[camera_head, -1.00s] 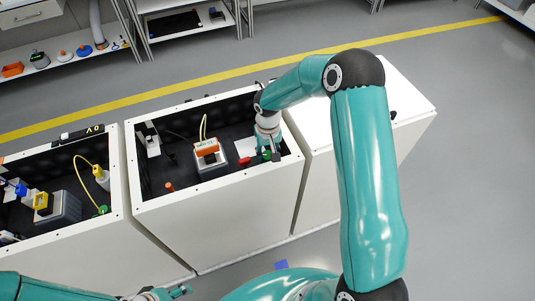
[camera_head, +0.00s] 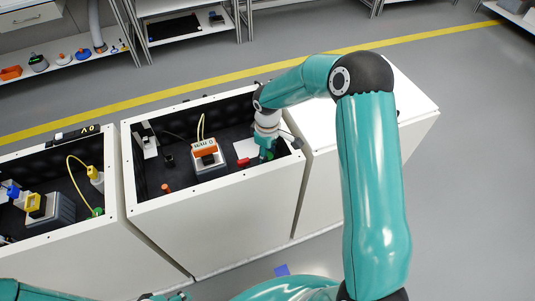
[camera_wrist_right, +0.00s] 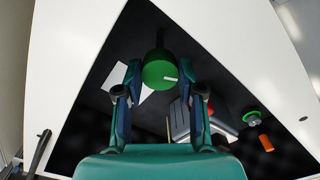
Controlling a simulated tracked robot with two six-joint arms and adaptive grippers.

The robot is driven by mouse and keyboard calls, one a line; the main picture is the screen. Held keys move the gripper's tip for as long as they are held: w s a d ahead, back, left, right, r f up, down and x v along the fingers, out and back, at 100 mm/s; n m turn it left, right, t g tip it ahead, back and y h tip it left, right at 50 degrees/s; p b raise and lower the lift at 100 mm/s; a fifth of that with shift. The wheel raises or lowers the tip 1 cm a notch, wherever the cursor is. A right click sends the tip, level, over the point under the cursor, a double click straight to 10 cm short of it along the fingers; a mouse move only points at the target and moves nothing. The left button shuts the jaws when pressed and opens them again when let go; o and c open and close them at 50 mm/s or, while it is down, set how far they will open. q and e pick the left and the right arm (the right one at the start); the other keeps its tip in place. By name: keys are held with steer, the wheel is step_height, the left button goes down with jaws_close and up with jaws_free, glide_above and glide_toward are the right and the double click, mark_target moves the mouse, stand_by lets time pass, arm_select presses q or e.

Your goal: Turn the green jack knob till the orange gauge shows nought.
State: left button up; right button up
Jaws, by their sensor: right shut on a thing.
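The green jack knob (camera_wrist_right: 160,70) shows in the right wrist view as a round knob with a white mark on its face. My right gripper (camera_wrist_right: 160,76) is shut on it, a finger at each side. In the head view the right gripper (camera_head: 266,152) reaches down into the right end of the open middle cabinet and hides most of the knob. The orange gauge (camera_head: 205,149) sits on a grey box left of the gripper; its reading is too small to tell. My left gripper (camera_head: 180,297) barely shows at the bottom edge, its jaws unclear.
The middle cabinet's white rim (camera_head: 222,183) surrounds the gripper. Inside are a red part (camera_head: 243,162), an orange peg (camera_head: 165,187) and a yellow cable (camera_head: 201,125). The left cabinet (camera_head: 70,240) holds a yellow-topped box. A closed white cabinet top (camera_head: 385,120) lies right.

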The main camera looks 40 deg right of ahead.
steer(key=shift+n, duration=0.5)
steer(key=o, duration=1.1)
steer(key=shift+o, duration=0.2)
step_height(320, 180, up, 12)
